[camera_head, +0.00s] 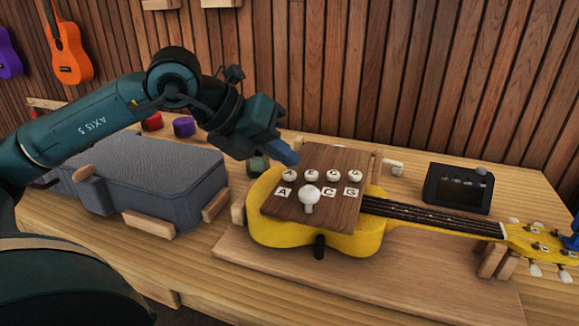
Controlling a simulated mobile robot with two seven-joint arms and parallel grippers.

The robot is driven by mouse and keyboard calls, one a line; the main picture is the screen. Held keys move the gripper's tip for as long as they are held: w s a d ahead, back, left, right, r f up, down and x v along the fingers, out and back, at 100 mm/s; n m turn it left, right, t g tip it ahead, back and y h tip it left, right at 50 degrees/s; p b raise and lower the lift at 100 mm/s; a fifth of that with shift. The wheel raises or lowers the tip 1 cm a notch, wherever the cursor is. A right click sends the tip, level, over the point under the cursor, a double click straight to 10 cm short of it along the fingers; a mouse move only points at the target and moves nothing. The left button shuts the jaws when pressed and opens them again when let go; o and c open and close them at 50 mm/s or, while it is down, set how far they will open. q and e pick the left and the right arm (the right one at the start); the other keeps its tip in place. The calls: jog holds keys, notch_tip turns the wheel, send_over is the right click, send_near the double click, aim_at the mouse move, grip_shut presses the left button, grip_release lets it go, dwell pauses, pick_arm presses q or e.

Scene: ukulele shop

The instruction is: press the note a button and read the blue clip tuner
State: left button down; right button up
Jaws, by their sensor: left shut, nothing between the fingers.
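A wooden board (337,160) lies over the body of a yellow ukulele (275,232). It carries a row of several white round buttons, with letter labels in front. The note A button (289,174) is the leftmost, behind the "A" label (284,192). A larger white knob (309,196) stands in front of the row and hides one label. The blue clip tuner (573,236) is at the ukulele's headstock, cut off by the right edge; I cannot see a reading. My left gripper (285,153) is shut and empty, just behind and above the A button, apart from it. My right gripper is out of view.
A grey case (150,170) lies on the wooden bench left of the ukulele, below my left arm. A dark device with a screen (457,188) stands behind the neck. Red (152,122) and purple (184,127) small items sit at the back. The bench's right front is clear.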

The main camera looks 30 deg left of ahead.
pick_arm(q)
jog(key=shift+r, duration=0.3)
notch_tip(320, 180, up, 5)
jog(key=p, duration=0.4)
jog(key=shift+f, duration=0.1)
dwell(0.7)
